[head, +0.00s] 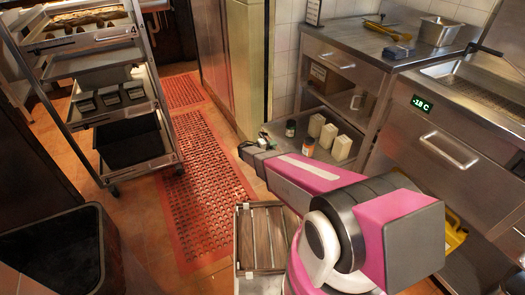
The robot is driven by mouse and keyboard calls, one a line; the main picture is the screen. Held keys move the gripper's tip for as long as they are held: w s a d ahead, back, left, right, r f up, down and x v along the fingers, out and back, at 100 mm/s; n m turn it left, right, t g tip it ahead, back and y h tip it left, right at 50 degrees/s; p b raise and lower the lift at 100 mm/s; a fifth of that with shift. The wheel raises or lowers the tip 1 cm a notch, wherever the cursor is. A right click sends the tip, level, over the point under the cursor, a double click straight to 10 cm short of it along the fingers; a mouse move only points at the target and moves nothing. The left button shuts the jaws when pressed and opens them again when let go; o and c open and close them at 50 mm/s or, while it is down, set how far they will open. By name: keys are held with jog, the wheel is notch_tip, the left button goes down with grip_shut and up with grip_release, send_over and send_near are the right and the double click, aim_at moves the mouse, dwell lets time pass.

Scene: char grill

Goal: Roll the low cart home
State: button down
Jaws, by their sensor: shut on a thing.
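The low cart (301,121) is a low metal surface carrying small jars and pale cartons, beside the steel counter in the head view. My gripper (259,144) is at the cart's near left corner, shut on its edge or handle. The exact contact is small and partly hidden by the gripper. My pink arm covers the cart's near side, and its wheels are hidden.
A tall tray rack (165,118) on castors stands at the left, with a dark bin (90,245) in front. A slatted crate (240,240) is below my arm. A red perforated mat (205,185) lies along the clear aisle. The steel counter (350,42) borders the right.

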send_near(311, 130)
jog(key=x, duration=1.8)
jog(key=shift+w+d+f, duration=0.1)
jog(key=shift+w+f, duration=0.05)
jog(key=shift+f, duration=0.2)
jog(key=c, duration=1)
grip_release()
jog(key=shift+d, duration=0.15)
jog(key=shift+o, duration=0.2)
jog(key=v, duration=1.1)
jog(key=shift+w, duration=0.15)
